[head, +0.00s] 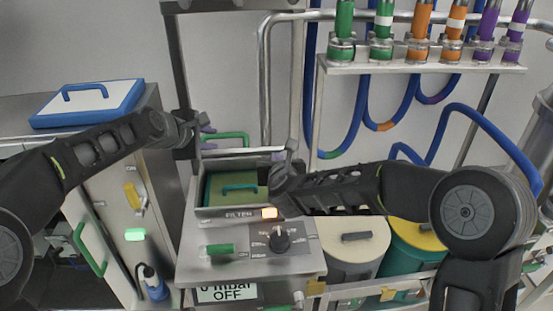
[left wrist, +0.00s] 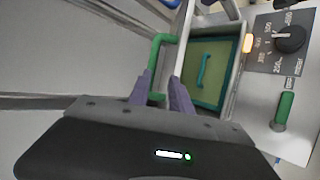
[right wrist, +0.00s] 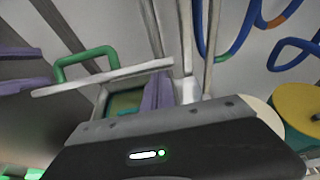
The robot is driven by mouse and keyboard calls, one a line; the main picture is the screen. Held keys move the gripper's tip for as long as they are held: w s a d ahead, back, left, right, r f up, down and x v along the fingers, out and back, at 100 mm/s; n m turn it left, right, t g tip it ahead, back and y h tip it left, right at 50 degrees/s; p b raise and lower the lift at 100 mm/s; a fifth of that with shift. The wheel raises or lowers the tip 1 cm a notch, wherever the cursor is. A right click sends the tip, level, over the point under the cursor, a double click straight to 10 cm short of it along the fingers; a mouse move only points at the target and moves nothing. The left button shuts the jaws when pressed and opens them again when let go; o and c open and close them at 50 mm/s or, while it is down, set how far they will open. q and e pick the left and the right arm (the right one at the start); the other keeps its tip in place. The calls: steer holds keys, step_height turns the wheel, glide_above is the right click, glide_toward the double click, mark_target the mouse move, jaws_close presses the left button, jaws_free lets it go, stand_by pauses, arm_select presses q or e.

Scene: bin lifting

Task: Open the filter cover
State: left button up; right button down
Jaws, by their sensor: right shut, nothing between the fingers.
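The filter cover (head: 240,152) is raised and seen nearly edge-on above the filter box (head: 232,212). Its green handle (head: 232,136) is on the far side; it also shows in the right wrist view (right wrist: 85,58). The box mouth is uncovered, and a green filter with a teal handle (head: 238,188) lies inside. My left gripper (head: 208,138) is open at the left end of the cover handle, its purple fingers apart; contact cannot be told. My right gripper (head: 284,160) is shut and empty at the cover's right end, with its fingertips (right wrist: 158,92) close to the cover's underside.
Below the box is a panel with a lit orange button (head: 269,213), a black knob (head: 280,240) and a green handle (head: 220,249). A blue-rimmed white lid (head: 88,104) lies on the left cabinet. Blue hoses (head: 365,100) and lidded bins (head: 352,250) are at right.

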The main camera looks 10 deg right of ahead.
arm_select(q)
steer(key=s+a+f+m+g, duration=0.1)
steer(key=s+a+f+m, duration=0.1)
steer(key=s+f, duration=0.4)
steer(key=s+a+f+m+g, duration=0.2)
steer(key=s+a+f, duration=0.3)
steer(key=s+f, duration=0.2)
steer(key=s+a+f+m+g, duration=0.2)
steer(key=s+a+f, duration=0.1)
steer(key=s+f, duration=0.4)
steer(key=shift+s+a+f, duration=0.1)
steer(key=shift+s+a, duration=0.15)
steer(key=s+d+f+m+g, duration=0.2)
steer(key=s+d+f+m, duration=0.2)
steer(key=s+f, duration=0.8)
steer(key=s+d+f+m+g+y, duration=0.1)
steer(key=s+d+f+m+g, duration=0.1)
steer(key=s+d+f+m, duration=0.2)
steer(key=s+d+f, duration=0.3)
steer(key=s+f, duration=0.5)
steer(key=f, duration=0.2)
steer(key=shift+d+f, duration=0.15)
steer(key=shift+d, duration=0.2)
